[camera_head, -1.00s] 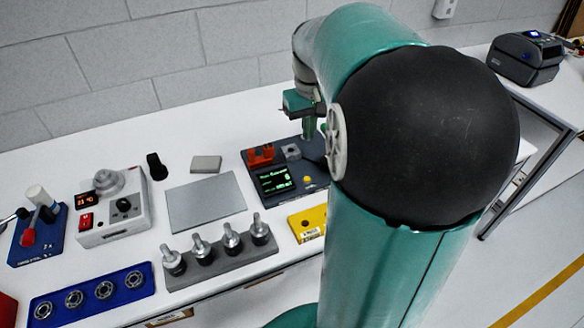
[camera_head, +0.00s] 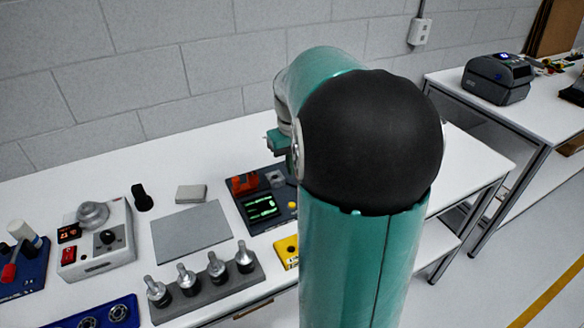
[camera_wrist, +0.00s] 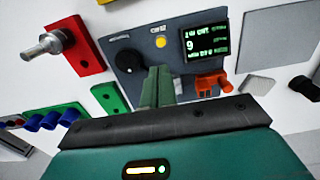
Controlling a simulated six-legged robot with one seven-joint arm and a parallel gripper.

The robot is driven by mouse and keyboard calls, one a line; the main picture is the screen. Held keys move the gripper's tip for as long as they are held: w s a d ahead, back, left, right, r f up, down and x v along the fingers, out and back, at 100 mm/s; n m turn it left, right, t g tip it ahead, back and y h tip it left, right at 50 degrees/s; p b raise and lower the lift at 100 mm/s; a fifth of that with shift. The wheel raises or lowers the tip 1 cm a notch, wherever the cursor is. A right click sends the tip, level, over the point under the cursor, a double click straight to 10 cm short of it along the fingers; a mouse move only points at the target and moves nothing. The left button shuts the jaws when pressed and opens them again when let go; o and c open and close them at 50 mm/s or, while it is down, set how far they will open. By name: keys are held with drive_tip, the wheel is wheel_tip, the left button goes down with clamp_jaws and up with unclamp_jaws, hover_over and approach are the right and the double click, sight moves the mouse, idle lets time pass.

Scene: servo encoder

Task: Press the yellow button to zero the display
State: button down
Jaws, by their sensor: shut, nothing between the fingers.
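The dark grey encoder unit (camera_wrist: 180,18) has a lit green-on-black display (camera_wrist: 205,42), a black knob (camera_wrist: 127,63) and a round yellow button (camera_wrist: 160,43). The display shows a large digit that looks like 9. My gripper (camera_wrist: 158,72) is shut and empty; in the wrist view its fingertips appear just below the yellow button, with a visible gap in the picture. I cannot tell their height above the panel. In the head view the unit's display (camera_head: 262,207) and the yellow button (camera_head: 292,205) show, while my arm covers the unit's right side and my fingertips.
An orange-red bracket (camera_wrist: 212,82) stands beside the display. A red block with a metal shaft (camera_wrist: 72,45) and a green block (camera_wrist: 110,97) lie left in the wrist view. A grey rack of metal holders (camera_head: 205,285) and a grey plate (camera_head: 190,233) share the bench.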

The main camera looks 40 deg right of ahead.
sight(292, 204)
wheel_tip(292, 204, down, 11)
drive_tip(key=shift+f, duration=0.2)
idle(0.3)
